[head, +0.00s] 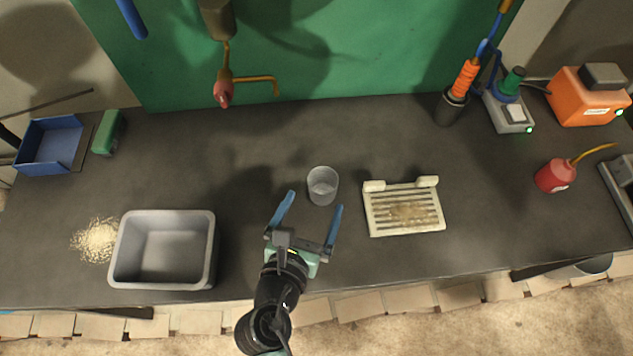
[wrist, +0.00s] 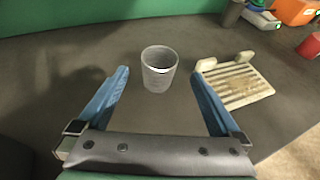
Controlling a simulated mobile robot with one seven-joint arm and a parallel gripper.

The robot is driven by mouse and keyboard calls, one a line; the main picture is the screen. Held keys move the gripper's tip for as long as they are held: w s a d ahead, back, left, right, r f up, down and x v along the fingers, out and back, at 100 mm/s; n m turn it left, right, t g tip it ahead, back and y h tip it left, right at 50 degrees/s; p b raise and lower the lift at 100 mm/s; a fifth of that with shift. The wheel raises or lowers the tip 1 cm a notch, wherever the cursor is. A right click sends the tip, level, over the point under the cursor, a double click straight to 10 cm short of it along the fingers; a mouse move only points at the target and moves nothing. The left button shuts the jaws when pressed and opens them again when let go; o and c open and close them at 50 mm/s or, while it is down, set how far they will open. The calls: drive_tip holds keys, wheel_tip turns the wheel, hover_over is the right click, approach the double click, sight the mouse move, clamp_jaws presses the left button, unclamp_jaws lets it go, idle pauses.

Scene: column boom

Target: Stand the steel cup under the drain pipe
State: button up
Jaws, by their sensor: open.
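A grey, slightly see-through-looking cup (head: 322,186) stands upright on the dark bench, right of centre; it also shows in the wrist view (wrist: 159,70). My gripper (head: 315,200) is open and empty, its blue fingers pointing at the cup. The cup appears between and just beyond the fingertips, with a gap on both sides, also in the wrist view (wrist: 164,67). A thin brassy pipe (head: 258,79) with a red end piece beside it hangs at the back, below a brown cylinder (head: 217,18), left of the cup. I cannot tell for sure that it is the drain pipe.
A slatted cream tray (head: 372,215) lies right of the cup. A grey basin (head: 213,250) stands at the front left, beside spilled grains (head: 97,240). A dark holder (head: 449,108) with an orange-handled tool is at the back right. Bench between cup and back wall is clear.

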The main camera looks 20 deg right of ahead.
sight(326, 173)
drive_tip(key=x, duration=0.6)
drive_tip(key=shift+w+d, duration=0.1)
drive_tip(key=shift+w, duration=0.05)
drive_tip(key=shift+x, duration=2.65)
drive_tip(key=shift+f, duration=0.15)
drive_tip(key=shift+c, duration=0.3)
drive_tip(key=c, duration=1.5)
